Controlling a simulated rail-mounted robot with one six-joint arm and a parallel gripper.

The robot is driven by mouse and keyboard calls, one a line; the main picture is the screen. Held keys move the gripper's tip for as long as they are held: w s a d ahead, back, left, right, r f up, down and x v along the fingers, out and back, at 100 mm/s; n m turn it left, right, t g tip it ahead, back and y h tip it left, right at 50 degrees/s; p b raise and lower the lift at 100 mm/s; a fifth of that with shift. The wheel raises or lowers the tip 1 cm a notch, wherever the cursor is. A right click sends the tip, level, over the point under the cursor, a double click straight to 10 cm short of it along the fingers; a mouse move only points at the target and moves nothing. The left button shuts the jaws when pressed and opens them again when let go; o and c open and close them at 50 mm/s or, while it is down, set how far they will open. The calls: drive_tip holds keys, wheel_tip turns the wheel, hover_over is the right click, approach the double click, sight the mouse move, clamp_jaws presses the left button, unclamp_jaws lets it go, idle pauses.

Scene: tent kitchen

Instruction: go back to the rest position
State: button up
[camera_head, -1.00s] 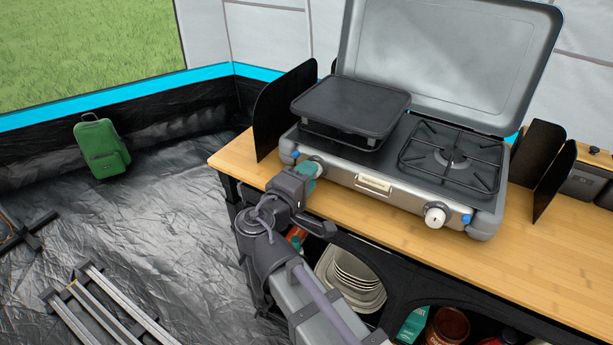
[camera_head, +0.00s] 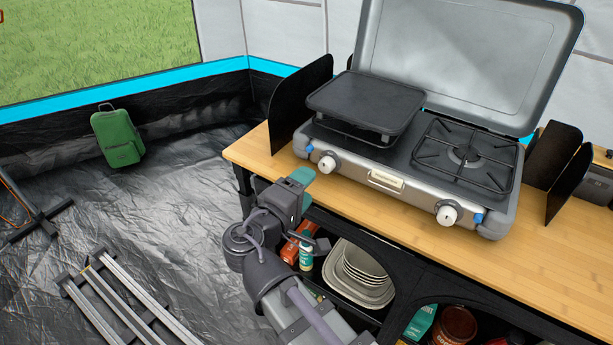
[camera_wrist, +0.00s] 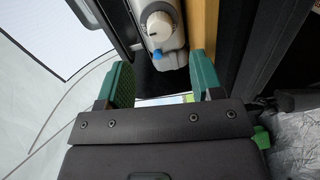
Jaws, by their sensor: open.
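My gripper (camera_head: 301,176) is in front of the wooden table's front edge, at the left end of the camp stove (camera_head: 408,187). In the wrist view my gripper (camera_wrist: 163,85) shows two green fingers spread apart with nothing between them. Beyond the fingers is a white stove knob (camera_wrist: 159,26) with a blue part below it. In the head view the left knob (camera_head: 327,164) is uncovered and apart from the gripper. The right knob (camera_head: 446,214) is also in plain view.
The wooden table (camera_head: 540,258) has shelves below with plates (camera_head: 362,276), jars and a green packet. A black griddle (camera_head: 365,103) sits on the stove's left burner.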

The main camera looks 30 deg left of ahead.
drive_tip(key=shift+s, duration=0.75)
